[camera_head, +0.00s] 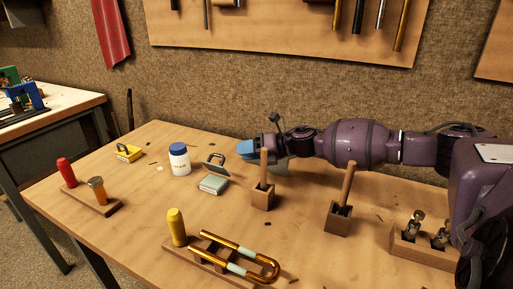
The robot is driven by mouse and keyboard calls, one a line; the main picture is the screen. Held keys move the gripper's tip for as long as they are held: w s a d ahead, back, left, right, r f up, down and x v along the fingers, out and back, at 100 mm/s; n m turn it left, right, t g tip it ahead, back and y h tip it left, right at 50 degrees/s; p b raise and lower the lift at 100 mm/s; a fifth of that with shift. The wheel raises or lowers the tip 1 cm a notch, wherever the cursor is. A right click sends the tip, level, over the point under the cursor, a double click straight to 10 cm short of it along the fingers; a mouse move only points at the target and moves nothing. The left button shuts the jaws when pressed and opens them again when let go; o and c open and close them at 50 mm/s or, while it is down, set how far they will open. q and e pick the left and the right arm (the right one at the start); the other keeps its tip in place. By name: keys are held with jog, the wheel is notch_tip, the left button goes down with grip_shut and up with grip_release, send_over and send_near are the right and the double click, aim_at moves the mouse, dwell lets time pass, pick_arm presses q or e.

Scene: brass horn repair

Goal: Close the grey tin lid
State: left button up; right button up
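The grey tin (212,186) stands on the workbench left of the middle, a small box with a pale grey-green top. Its lid (214,169) appears raised at the back edge, with a dark handle-like loop. My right gripper (247,149) reaches in from the right, its blue fingertips just behind and to the right of the raised lid. It looks apart from the lid. The fingertips overlap in this view, so their opening cannot be made out. My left gripper is not in view.
A white jar with a blue cap (180,160) stands left of the tin. A yellow tin (128,153) lies farther left. Wooden blocks with upright handles (262,196) (339,218) stand to the right. A brass slide (236,258) lies in front. Bare bench lies before the tin.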

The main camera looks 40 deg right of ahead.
jog(key=shift+v, duration=1)
